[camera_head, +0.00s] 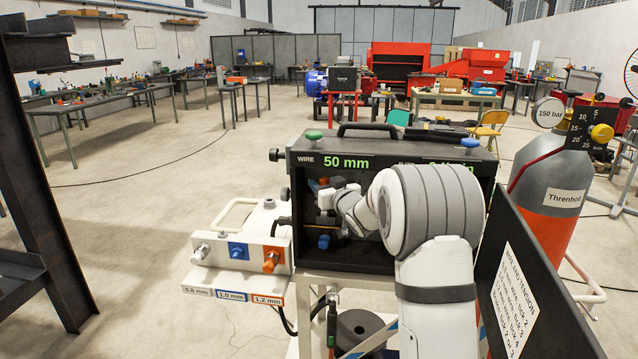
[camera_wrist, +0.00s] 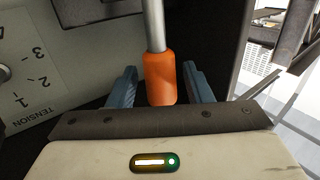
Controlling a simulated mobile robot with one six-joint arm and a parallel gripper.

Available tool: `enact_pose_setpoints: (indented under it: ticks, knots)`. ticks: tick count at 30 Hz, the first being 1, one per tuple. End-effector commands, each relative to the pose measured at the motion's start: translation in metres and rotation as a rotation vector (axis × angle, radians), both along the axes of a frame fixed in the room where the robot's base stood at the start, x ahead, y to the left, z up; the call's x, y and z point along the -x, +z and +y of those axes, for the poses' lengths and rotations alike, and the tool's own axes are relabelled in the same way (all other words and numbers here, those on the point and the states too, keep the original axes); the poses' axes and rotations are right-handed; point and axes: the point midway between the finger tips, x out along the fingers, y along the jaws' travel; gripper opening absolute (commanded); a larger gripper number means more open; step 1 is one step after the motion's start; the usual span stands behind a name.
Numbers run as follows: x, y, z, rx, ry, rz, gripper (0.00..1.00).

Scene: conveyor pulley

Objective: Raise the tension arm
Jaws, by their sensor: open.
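The tension arm shows in the wrist view as a metal rod with an orange grip (camera_wrist: 160,80). My gripper (camera_wrist: 160,68) is open, with one blue finger on each side of the orange grip. A gap shows between the grip and each finger. A panel marked TENSION (camera_wrist: 60,60), with numbers, is at the left of the wrist view. In the head view my gripper (camera_head: 326,199) reaches into the open front of the dark wire feeder case (camera_head: 384,158). My arm hides much of the case's inside.
A white box with white, blue and orange knobs (camera_head: 240,252) stands left of the case. A dark panel with a printed sign (camera_head: 516,300) stands close on the right. A gas cylinder (camera_head: 552,190) stands beyond it. Open floor lies to the left.

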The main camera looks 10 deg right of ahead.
Motion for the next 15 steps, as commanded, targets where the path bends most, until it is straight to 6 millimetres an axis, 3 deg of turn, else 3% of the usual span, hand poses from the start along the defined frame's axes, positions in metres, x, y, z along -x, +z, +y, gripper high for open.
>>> enact_pose_setpoints:
  ticks: [6,15]
  knots:
    - [-0.0001,-0.0003,-0.0002,0.0,0.0,0.0,0.45]
    - [0.0001,-0.0002,-0.0009,0.0,-0.001,0.0,0.2]
